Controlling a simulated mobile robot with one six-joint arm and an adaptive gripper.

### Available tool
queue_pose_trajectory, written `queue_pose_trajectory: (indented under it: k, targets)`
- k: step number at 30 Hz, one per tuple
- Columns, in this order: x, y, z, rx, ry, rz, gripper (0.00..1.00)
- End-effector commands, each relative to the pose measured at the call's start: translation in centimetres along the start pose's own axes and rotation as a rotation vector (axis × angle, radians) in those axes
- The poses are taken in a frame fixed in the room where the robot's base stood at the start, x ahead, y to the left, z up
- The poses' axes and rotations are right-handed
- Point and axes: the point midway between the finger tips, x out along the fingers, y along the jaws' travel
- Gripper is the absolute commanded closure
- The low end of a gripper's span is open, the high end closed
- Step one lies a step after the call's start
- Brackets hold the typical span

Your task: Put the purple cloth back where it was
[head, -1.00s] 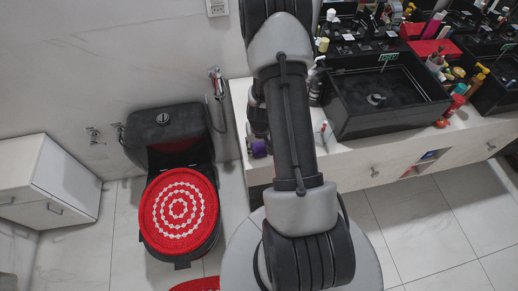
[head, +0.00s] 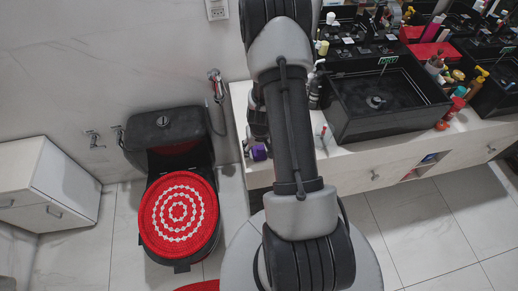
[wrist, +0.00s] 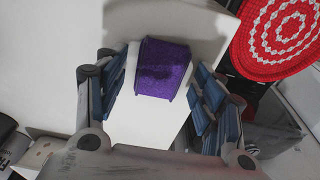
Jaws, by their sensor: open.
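The purple cloth (wrist: 162,68) is a compact folded block resting on a white surface in the wrist view. In the head view it shows as a small purple patch (head: 259,152) at the left end of the white counter (head: 355,158). My gripper (wrist: 158,76) is open, with one blue-padded finger on each side of the cloth and a visible gap on both sides. I cannot tell how far the fingertips are above the surface. In the head view my arm hides most of the gripper.
A black toilet with a red-and-white round lid cover (head: 178,214) stands left of the counter; the cover also shows in the wrist view (wrist: 282,38). A black vessel sink (head: 385,95) and several bottles crowd the counter to the right. A white cabinet (head: 48,185) stands at far left.

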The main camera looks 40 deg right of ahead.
Motion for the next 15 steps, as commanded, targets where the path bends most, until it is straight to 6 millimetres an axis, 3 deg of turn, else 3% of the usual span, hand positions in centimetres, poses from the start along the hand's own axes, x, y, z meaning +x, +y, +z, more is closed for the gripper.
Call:
queue_pose_trajectory:
  k: [5,15]
  targets:
    - [-2.0,0.0,-0.1,0.001,0.000,0.000,0.37]
    - [-8.9,0.0,-0.2,-0.001,0.001,0.000,0.37]
